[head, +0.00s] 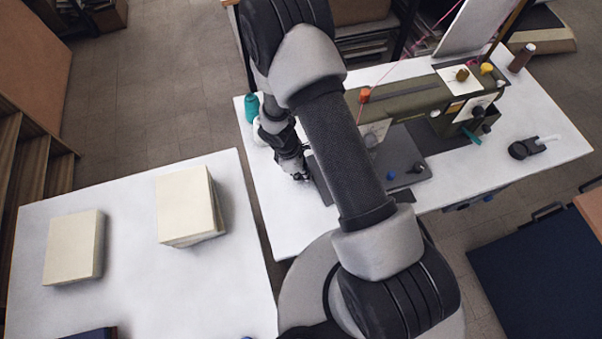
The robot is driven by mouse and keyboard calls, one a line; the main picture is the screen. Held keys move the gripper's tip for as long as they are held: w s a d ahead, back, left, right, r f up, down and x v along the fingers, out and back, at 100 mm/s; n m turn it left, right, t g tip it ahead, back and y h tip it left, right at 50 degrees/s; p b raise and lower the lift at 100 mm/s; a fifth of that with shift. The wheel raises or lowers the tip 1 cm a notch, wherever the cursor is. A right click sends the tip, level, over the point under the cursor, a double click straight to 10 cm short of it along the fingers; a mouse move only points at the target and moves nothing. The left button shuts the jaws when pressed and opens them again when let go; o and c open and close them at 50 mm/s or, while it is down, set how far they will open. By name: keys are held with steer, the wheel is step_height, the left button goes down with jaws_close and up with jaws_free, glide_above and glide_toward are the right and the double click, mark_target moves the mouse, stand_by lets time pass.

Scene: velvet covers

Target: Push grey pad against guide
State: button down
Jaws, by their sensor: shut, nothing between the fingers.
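My gripper (301,176) is shut and empty, pointing down at the left end of the sewing machine on the white table. Just right of its fingertips lies a flat dark grey piece (322,187), partly behind my arm. It may be the grey pad or part of the machine bed; I cannot tell. Whether the fingertips touch it is also unclear. The olive sewing machine (407,101) stands behind, with a grey bed plate (408,157) right of my arm. I cannot make out the guide; my arm covers much of this area.
A teal thread cone (251,107) stands at the left edge of the sewing table (272,222). A black device (525,148) lies at the right. On the left table (130,262) are two cream stacks, one smaller (73,247) and one taller (187,205), with clear surface around them.

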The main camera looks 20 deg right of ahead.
steer(key=shift+s+d+b, duration=0.25)
steer(key=shift+d+b, duration=0.1)
steer(key=shift+d, duration=0.25)
steer(key=shift+s+d+b, duration=0.25)
steer(key=shift+d+b, duration=0.05)
steer(key=shift+d, duration=0.3)
steer(key=shift+a+r, duration=0.1)
steer(key=v, duration=1.2)
